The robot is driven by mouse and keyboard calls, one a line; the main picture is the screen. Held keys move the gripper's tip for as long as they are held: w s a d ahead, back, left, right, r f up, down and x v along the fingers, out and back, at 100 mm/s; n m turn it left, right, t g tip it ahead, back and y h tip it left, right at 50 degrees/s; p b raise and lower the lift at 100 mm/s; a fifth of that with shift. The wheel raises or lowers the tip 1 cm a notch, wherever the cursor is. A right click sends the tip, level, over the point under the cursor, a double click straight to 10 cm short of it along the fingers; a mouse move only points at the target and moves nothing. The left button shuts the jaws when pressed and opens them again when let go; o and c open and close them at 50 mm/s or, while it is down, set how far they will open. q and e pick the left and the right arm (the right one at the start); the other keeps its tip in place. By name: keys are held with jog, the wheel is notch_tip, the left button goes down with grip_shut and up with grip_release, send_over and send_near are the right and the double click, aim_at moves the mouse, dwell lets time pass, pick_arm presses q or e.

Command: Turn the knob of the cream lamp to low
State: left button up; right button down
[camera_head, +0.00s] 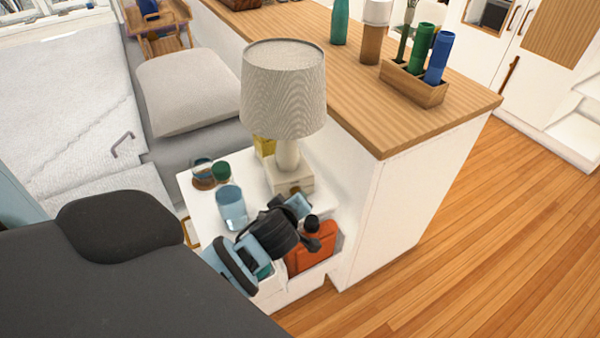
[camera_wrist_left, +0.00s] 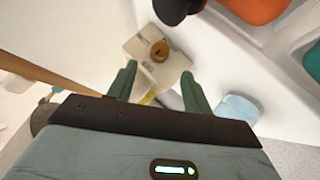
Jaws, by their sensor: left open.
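The cream lamp (camera_head: 288,158) stands upright on a small white bedside table, with a ribbed grey-beige shade above a square pale base. In the left wrist view, the lamp's base (camera_wrist_left: 143,45) lies ahead of the fingers. A round brass-brown knob (camera_wrist_left: 160,51) sits on this base, with a small dark mark beside it. My left gripper (camera_head: 298,203) is at the near side of the base. In the wrist view its two green fingers (camera_wrist_left: 158,72) are spread apart, with the knob beyond their tips and nothing between them. The knob's setting is not readable. My right gripper is not in view.
A blue glass (camera_head: 231,208) and small jars (camera_head: 222,173) stand left of the lamp. An orange bottle (camera_head: 312,248) with a black top is in the open white drawer below. A wood-topped counter (camera_head: 350,90) rises behind, and a bed (camera_head: 70,110) lies left.

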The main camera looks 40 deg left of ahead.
pick_arm(q)
jog(key=x, duration=0.6)
jog(key=shift+a+f+b, duration=0.1)
jog(key=shift+b, duration=0.3)
jog(key=shift+w+a+f, duration=0.25)
jog(key=shift+w+f, duration=0.2)
jog(key=shift+w, duration=0.1)
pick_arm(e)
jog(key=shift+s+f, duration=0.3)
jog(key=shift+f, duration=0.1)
pick_arm(q)
jog(key=shift+c, duration=1)
jog(key=c, duration=0.8)
jog(key=shift+o, duration=0.2)
